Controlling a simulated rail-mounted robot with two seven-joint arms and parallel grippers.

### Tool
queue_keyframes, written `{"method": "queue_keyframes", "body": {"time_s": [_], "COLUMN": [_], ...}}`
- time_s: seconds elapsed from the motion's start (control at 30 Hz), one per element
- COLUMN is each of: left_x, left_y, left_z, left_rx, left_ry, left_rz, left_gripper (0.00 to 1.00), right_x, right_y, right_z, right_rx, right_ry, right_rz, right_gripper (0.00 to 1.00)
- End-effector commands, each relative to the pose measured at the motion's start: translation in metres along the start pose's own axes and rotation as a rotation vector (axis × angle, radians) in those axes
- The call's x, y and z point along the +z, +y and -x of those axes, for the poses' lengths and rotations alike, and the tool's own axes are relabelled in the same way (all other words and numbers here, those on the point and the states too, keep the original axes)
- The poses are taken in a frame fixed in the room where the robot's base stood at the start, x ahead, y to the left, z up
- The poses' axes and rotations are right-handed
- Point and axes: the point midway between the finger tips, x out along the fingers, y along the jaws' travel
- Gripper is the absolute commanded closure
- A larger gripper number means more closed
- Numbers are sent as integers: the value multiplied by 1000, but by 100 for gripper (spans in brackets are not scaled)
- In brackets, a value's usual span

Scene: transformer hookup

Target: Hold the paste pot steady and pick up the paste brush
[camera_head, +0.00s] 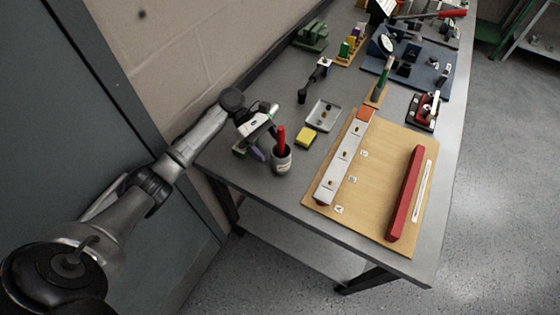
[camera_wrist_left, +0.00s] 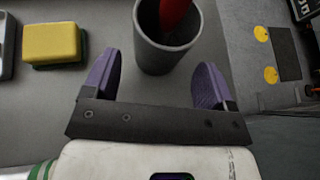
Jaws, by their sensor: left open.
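The paste pot (camera_head: 282,163) is a small grey cup standing upright near the table's left front edge. The paste brush (camera_head: 281,137) stands in it, its red handle up; its lower end is hidden in the pot. In the left wrist view the pot (camera_wrist_left: 165,52) and the red handle (camera_wrist_left: 174,12) show at the top centre. My left gripper (camera_head: 262,143) is low beside the pot, on its left. It is open, with the pot at the mouth of its purple fingers (camera_wrist_left: 160,72) and a gap on each side. My right gripper is not in view.
A yellow sponge-like block (camera_head: 306,137) and a grey tray (camera_head: 323,115) lie close behind the pot. A wooden board (camera_head: 380,190) with a white strip and a red bar (camera_head: 404,194) fills the right. Bare table lies in front of the pot.

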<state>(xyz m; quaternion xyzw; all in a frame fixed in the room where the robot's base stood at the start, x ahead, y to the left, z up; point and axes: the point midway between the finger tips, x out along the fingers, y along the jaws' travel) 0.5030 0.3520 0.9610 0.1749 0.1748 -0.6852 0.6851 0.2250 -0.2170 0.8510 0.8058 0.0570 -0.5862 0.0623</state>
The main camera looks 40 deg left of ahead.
Motion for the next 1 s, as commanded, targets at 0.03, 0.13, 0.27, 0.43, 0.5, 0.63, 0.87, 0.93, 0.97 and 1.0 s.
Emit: {"method": "queue_keyframes", "body": {"time_s": [0.03, 0.13, 0.27, 0.43, 0.5, 0.63, 0.87, 0.93, 0.97, 1.0], "left_x": [1, 5, 3, 2, 1, 0, 0, 0, 0, 0], "left_y": [0, 0, 0, 0, 0, 0, 0, 0, 0, 0], "left_z": [-6, -15, -27, -37, -40, -42, -42, -42, -42, -42], "left_rx": [-1, -1, -1, 0, 0, 0, 0, 0, 0, 0], "left_ry": [-1, -2, -1, -1, 0, 0, 0, 0, 0, 0], "left_rz": [0, 3, 2, 1, 1, 0, 0, 0, 0, 0], "left_gripper": [21, 21, 21, 21, 21, 21, 21, 26, 29, 33], "right_x": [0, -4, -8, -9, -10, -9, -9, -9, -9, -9], "right_y": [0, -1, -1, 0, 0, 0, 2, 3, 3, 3], "right_z": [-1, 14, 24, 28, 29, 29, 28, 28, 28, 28], "right_rx": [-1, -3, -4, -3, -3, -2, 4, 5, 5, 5], "right_ry": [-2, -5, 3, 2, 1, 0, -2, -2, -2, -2], "right_rz": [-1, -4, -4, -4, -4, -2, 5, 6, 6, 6], "right_gripper": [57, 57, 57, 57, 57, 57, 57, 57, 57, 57]}}
